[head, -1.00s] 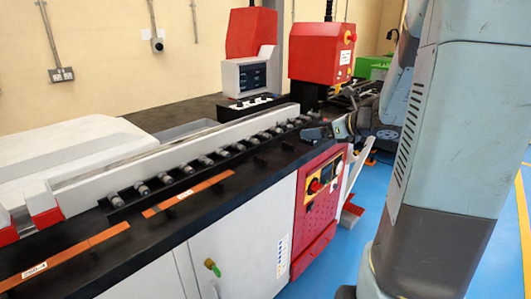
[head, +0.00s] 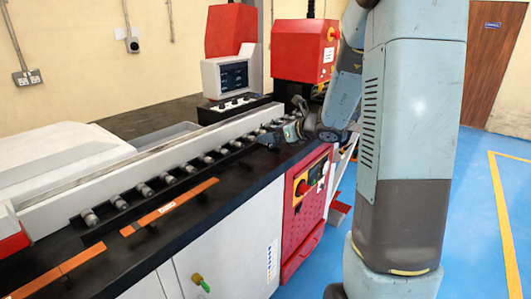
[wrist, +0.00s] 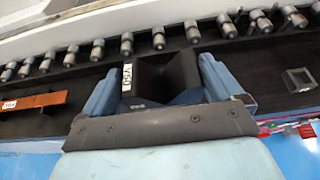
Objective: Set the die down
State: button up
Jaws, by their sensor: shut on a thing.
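The die (wrist: 178,75) is a dark block with a V-shaped hollow and a white label that seems to read V50. It sits between the two blue-grey fingers of my gripper (wrist: 160,85) in the wrist view, gripped on both sides. In the head view my gripper (head: 283,134) is low over the black bench top (head: 215,205), near the far end of the roller row. The die is too small and dark there to make out clearly. I cannot tell whether its underside touches the bench.
A row of grey rollers (head: 171,177) runs along the bench behind my gripper. Copper bars (head: 175,207) lie along the front edge. A small grey square fixture (wrist: 300,80) is to the right in the wrist view. A red control panel (head: 306,190) is on the front below.

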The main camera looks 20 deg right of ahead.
jog(key=shift+w+a+f, duration=0.4)
jog(key=shift+w+f, duration=0.15)
jog(key=shift+f, duration=0.25)
jog(key=shift+w+a+f, duration=0.4)
jog(key=shift+w+f, duration=0.1)
jog(key=shift+f, duration=0.35)
jog(key=shift+w+a+f, duration=0.4)
jog(key=shift+w+f, duration=0.15)
jog(key=shift+f, duration=1.75)
jog(key=o, duration=1.6)
jog(key=shift+f, duration=0.1)
